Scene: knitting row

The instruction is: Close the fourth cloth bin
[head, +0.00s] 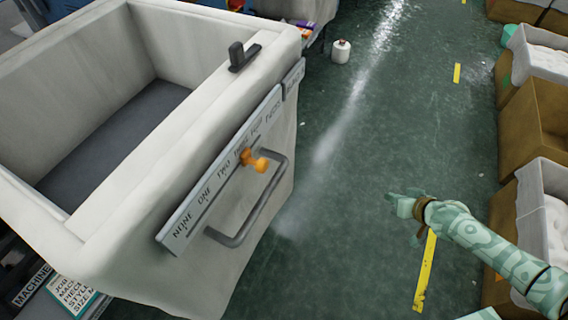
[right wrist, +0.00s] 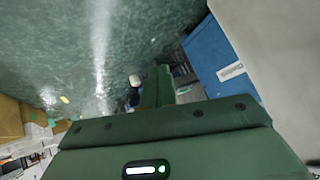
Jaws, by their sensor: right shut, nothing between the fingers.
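A large off-white cloth bin (head: 125,272) fills the left of the head view. It stands out over the floor, its top open, and its visible inside is empty with a dark bottom. Its front has a grey bar handle (head: 264,205) and a label strip (head: 190,222) with number words and an orange knob (head: 254,160). No mark shows that it is the fourth. My right gripper (head: 393,199) is shut and empty, over the floor to the right of the handle and clear of it. It also shows in the right wrist view (right wrist: 160,82). My left gripper is out of view.
Brown boxes with pale liners (head: 538,125) line the right edge. A white container (head: 341,51) stands on the green floor (head: 345,180) farther back. The floor between bin and boxes is mostly clear, with yellow marks. A blue panel (right wrist: 215,55) shows in the right wrist view.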

